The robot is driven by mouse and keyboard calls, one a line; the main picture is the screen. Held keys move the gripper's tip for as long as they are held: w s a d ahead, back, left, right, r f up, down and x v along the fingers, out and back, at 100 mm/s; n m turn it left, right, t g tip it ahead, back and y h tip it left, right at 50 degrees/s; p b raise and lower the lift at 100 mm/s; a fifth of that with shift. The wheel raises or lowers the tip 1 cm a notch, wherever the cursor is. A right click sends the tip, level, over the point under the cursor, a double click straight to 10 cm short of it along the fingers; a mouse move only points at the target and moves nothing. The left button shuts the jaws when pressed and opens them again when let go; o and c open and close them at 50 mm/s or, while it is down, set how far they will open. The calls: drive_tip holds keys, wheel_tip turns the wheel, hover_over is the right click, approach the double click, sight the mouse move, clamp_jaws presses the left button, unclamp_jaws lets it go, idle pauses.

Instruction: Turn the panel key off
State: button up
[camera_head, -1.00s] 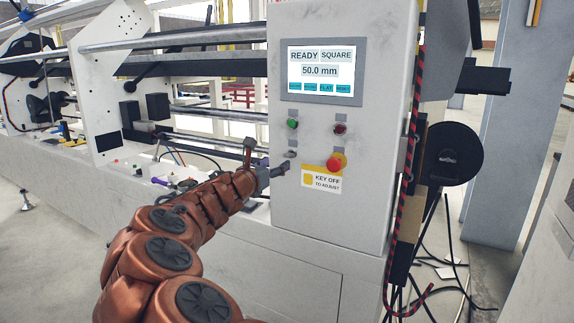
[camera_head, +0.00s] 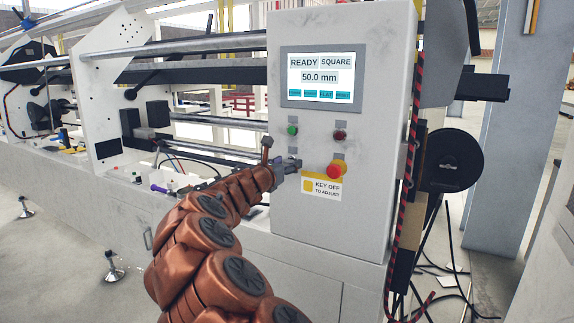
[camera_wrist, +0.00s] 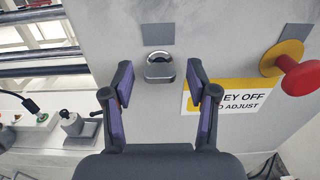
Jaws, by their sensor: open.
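The panel key switch (camera_wrist: 160,68) shows in the wrist view as a round metal lock with a dark centre, below a blank grey label plate. My gripper (camera_wrist: 160,88) is open, with one finger on each side of the key switch in that view. I cannot tell whether the fingers touch the panel. In the head view my gripper (camera_head: 288,165) is at the left part of the control panel (camera_head: 375,110) and hides the key switch. The panel screen (camera_head: 320,74) reads READY, SQUARE, 50.0 mm. A yellow and white label (camera_head: 322,188) reads KEY OFF TO ADJUST.
A red mushroom button (camera_head: 334,170) on a yellow base sits right of the key; it also shows in the wrist view (camera_wrist: 299,75). A green button (camera_head: 292,130) and a dark red button (camera_head: 340,134) are above. Machine rollers (camera_head: 215,122) lie to the left.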

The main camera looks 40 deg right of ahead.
drive_tip(key=shift+c, duration=0.3)
clamp_jaws()
drive_tip(key=shift+m+b, duration=6.65)
drive_tip(key=shift+m, duration=2.35)
